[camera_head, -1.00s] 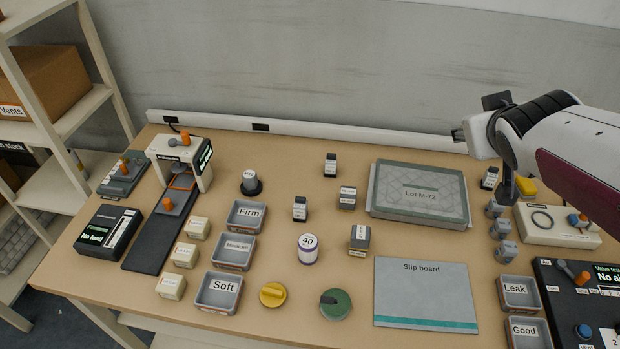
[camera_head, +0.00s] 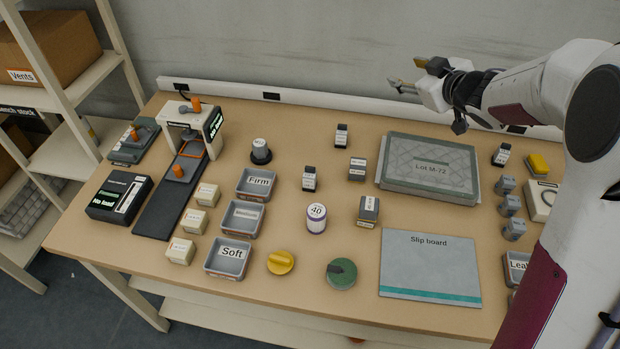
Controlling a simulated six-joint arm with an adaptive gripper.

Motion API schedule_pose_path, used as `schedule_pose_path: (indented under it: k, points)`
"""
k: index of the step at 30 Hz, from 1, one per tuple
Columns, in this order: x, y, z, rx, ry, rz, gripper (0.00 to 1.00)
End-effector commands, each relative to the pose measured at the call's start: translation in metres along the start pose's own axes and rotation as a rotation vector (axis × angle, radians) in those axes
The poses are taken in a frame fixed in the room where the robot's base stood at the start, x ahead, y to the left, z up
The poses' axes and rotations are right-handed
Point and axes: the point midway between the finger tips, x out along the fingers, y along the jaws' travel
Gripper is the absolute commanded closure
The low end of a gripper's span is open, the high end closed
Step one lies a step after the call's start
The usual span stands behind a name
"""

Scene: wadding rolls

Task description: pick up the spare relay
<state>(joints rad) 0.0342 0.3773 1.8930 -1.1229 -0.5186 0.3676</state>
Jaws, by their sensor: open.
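Several small dark-and-white labelled blocks that could be relays stand upright on the table. One is at the back (camera_head: 341,135), one left of centre (camera_head: 309,179), and one at the right behind the grey cubes (camera_head: 501,155). A wider two-label block (camera_head: 357,168) and a grey block with a pale label (camera_head: 369,211) stand near the middle. Their print is too small to read, so I cannot tell which is the spare relay. My gripper (camera_head: 405,73) is open and empty, raised near the back wall above the table's rear edge, apart from all the blocks.
The Lot M-72 tray (camera_head: 478,190) lies in front of my gripper, with the slip board (camera_head: 430,262) nearer. Firm, Medium and Soft bins (camera_head: 228,274) stand left of centre. A white jar (camera_head: 316,218) and yellow (camera_head: 280,262) and green (camera_head: 341,273) knobs stand between.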

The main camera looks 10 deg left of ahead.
Motion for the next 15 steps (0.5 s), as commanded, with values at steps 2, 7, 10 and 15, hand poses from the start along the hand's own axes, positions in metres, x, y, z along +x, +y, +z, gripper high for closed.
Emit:
schedule_pose_path:
  k: [2,7,10,15]
  points:
    - [0.016,-0.013,0.006,-0.011,0.025,-0.054,0.55]
    - [0.042,-0.045,0.016,-0.031,0.086,-0.175,0.55]
    - [0.054,-0.065,0.024,-0.038,0.120,-0.250,0.55]
    - [0.070,-0.103,0.040,-0.039,0.173,-0.385,0.55]
